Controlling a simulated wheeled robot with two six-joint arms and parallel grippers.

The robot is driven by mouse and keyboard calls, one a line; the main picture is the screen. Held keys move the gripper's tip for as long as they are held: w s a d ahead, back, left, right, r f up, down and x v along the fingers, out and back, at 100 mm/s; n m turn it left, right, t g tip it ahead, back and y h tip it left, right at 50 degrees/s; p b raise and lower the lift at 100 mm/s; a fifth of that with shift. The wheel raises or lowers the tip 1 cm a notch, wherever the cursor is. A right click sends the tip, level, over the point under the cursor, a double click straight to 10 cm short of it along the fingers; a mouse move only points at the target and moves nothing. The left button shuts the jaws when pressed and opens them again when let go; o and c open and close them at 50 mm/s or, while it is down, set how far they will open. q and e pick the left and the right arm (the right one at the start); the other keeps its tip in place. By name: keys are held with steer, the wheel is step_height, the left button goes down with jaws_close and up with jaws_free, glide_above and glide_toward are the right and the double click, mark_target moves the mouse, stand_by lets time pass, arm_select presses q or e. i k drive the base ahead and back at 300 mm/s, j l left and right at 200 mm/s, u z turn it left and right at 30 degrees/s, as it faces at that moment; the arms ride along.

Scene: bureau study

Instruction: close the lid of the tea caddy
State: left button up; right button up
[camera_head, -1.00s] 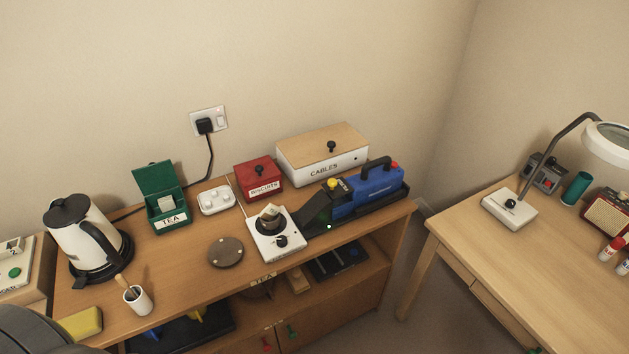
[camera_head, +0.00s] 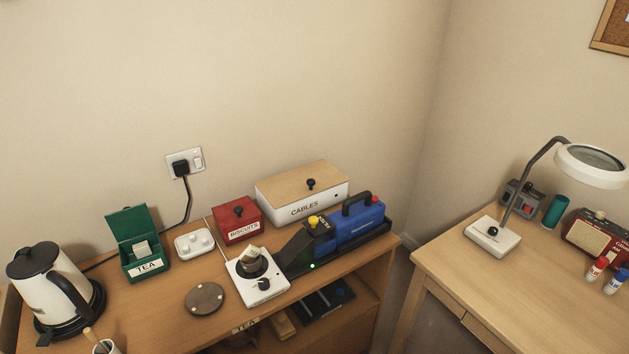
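The green tea caddy (camera_head: 146,266) stands on the wooden sideboard, between the kettle and a small white tray. Its front carries a white TEA label. Its green lid (camera_head: 131,223) is open and stands upright at the back of the box. A pale item shows inside the caddy. Neither of my grippers is in view.
A red biscuits box (camera_head: 238,219), a cables box (camera_head: 302,195) and a round disc (camera_head: 205,299) are further right. Bare wood lies before the caddy.

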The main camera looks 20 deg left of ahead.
mark_target(130, 222)
steer(key=u, duration=1.7)
